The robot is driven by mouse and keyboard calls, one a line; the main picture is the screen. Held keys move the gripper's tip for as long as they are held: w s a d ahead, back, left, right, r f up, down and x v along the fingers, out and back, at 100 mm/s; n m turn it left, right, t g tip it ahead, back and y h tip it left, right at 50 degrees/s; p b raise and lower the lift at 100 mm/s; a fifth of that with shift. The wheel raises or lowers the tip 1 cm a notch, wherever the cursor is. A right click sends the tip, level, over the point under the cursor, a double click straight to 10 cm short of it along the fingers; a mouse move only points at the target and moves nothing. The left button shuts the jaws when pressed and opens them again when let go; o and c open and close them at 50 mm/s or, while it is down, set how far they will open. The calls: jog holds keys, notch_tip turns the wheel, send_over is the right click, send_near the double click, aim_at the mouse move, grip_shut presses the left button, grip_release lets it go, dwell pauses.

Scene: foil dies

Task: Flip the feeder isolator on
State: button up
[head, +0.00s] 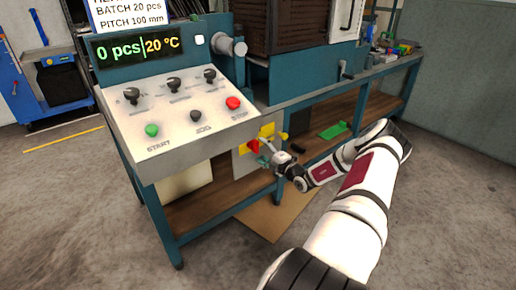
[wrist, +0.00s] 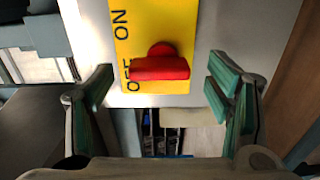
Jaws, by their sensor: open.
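The feeder isolator is a red handle (wrist: 160,68) on a yellow plate (wrist: 180,20) lettered ON and OFF. In the wrist view the handle lies crosswise by the OFF lettering and partly covers it; ON is further up the plate. In the head view the red handle (head: 253,147) and yellow plate (head: 267,130) are below the right end of the control panel. My gripper (head: 266,154) is just in front of them. In the wrist view my gripper (wrist: 160,82) is open, one finger either side of the handle, with clear gaps.
The sloped control panel (head: 180,125) with knobs and START, JOG and STOP buttons overhangs to the upper left of my gripper. A teal bench (head: 320,92) with a wooden lower shelf (head: 215,200) runs behind. A green item (head: 333,130) lies on that shelf. Concrete floor is open at right.

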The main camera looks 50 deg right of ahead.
jog(key=v, duration=0.8)
dwell(0.4)
